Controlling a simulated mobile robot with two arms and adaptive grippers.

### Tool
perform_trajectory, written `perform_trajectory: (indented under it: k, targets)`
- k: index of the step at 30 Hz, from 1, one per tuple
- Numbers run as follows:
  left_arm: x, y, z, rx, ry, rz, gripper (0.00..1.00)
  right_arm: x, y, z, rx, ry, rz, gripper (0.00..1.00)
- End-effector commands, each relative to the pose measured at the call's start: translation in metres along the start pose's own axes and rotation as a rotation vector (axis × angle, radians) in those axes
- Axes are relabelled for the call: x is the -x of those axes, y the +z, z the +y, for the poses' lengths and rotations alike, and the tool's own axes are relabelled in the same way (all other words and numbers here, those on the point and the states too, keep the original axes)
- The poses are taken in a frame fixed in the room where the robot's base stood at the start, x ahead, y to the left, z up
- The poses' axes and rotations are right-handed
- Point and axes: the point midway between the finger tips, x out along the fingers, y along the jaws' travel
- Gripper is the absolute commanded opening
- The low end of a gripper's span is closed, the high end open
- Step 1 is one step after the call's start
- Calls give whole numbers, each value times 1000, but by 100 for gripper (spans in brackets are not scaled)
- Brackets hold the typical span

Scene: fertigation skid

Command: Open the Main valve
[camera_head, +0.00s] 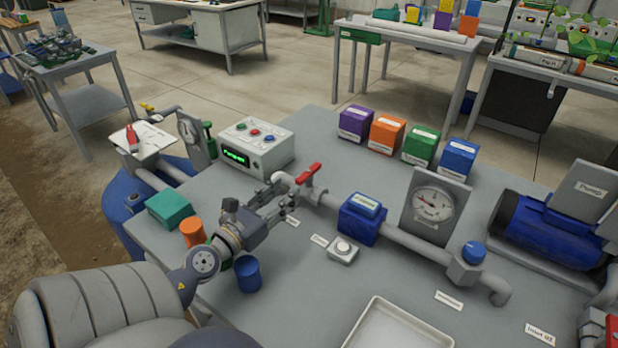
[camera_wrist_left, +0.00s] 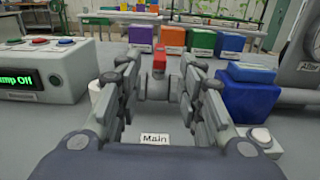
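The Main valve has a red handle (camera_head: 309,174) on a grey pipe and body. The handle lies across the pipe in the head view. In the left wrist view the red handle (camera_wrist_left: 159,58) is seen nearly end-on above the grey valve body (camera_wrist_left: 157,85), with the "Main" label (camera_wrist_left: 154,139) on the table in front. My left gripper (camera_head: 284,196) is open just in front of the valve. In the left wrist view its fingers (camera_wrist_left: 160,88) are apart, one on each side of the valve; contact cannot be told. My right gripper is not in view.
A control box (camera_head: 257,147) stands left of the valve; its display reads "Pump Off" in the wrist view. A blue flow meter (camera_head: 362,222) and a gauge (camera_head: 436,207) are to the right. Orange (camera_head: 192,232) and blue (camera_head: 248,274) cups stand beside my left arm.

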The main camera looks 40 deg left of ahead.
Motion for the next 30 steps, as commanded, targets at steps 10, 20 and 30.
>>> perform_trajectory:
  k: [10,20,30]
  targets:
    - [-37,5,0,1,0,-4,35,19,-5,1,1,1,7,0]
    - [-86,2,0,0,0,-2,35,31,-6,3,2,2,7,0]
    - [-108,0,0,0,-1,0,35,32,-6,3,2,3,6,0]
